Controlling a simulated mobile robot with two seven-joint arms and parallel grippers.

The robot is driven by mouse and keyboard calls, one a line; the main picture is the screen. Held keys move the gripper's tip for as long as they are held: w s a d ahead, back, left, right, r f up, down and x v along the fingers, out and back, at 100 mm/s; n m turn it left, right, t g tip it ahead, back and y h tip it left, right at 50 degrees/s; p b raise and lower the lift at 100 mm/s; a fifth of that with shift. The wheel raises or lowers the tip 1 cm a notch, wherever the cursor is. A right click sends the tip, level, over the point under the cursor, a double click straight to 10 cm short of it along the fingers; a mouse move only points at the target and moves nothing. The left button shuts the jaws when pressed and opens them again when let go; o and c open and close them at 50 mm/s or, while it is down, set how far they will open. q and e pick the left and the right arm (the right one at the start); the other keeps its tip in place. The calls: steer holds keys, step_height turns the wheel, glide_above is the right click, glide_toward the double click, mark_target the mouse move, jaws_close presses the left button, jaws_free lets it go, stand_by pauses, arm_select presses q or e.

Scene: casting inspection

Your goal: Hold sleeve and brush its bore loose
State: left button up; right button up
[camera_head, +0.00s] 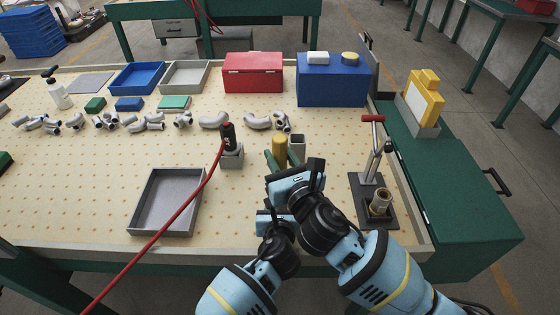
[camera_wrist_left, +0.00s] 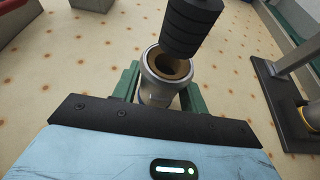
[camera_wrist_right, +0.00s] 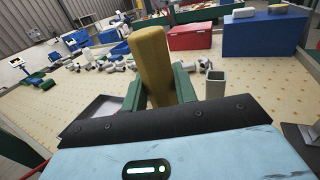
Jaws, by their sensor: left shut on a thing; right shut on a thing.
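My right gripper (camera_head: 281,161) is shut on the ochre handle (camera_head: 279,147) of the brush. The handle stands up between the green fingers in the right wrist view (camera_wrist_right: 153,60). My left gripper (camera_wrist_left: 158,92) is shut on a grey metal sleeve (camera_wrist_left: 154,92), whose brownish open bore faces up. A dark ribbed cylinder (camera_wrist_left: 190,22), seemingly the brush head, hangs tilted over the bore. Its lower end overlaps the far right of the rim; I cannot tell whether it is inside. In the head view, the right gripper and arm hide the sleeve and the left fingers.
A toggle clamp with a red handle (camera_head: 372,118) stands on a dark plate at right, a metal part beside it. A grey square tube (camera_head: 297,147) stands behind my right gripper. An empty grey tray (camera_head: 134,215) and a red-hosed tool (camera_head: 229,136) are at left. Pipe fittings lie further back.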

mark_target(283, 149)
steer(key=shift+r, duration=1.9)
steer(key=o, duration=0.5)
steer(key=c, duration=0.5)
